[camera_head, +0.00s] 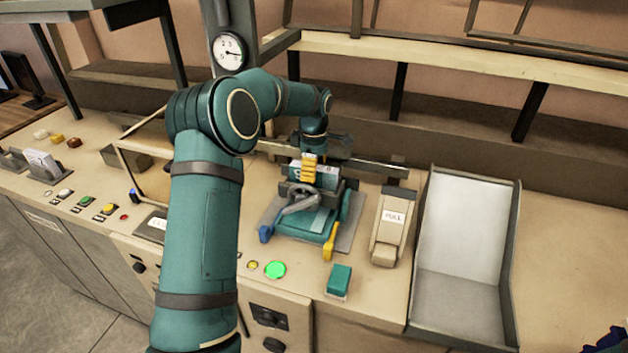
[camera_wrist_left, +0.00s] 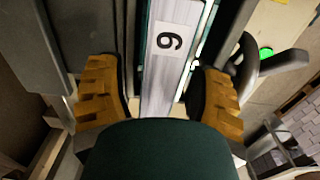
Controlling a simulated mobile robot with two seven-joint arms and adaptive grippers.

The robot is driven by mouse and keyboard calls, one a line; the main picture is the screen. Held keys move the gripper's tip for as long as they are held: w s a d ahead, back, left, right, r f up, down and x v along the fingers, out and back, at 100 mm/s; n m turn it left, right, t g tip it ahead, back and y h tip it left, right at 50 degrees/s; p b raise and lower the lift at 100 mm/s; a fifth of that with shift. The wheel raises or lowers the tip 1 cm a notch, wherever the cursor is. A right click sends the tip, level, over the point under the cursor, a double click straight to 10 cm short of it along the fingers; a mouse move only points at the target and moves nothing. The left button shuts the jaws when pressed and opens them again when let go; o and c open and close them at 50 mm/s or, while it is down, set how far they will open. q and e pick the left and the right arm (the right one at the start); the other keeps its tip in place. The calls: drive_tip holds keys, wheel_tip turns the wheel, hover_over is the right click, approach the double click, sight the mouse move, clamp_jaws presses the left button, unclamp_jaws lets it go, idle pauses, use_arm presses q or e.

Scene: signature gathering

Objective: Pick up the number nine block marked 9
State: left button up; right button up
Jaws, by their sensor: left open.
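In the left wrist view, a pale block (camera_wrist_left: 165,85) with a white label stands between my fingers. The label's dark digit appears as a 6 or an upturned 9 from this angle. My left gripper (camera_wrist_left: 160,92) is open, with one orange-padded finger on each side of the block and gaps showing. In the head view, my left gripper (camera_head: 309,168) points down over the teal press-like machine (camera_head: 312,215). The blocks at its top are partly hidden by the gripper. My right gripper is not clearly seen.
A grey metal tray (camera_head: 460,230) and a PULL lever box (camera_head: 393,225) stand to the right of the machine. A lit green button (camera_head: 275,270) and a teal switch (camera_head: 340,280) are in front. A rail (camera_head: 375,168) runs behind the machine.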

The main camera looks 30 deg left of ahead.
use_arm(q)
clamp_jaws()
idle(0.3)
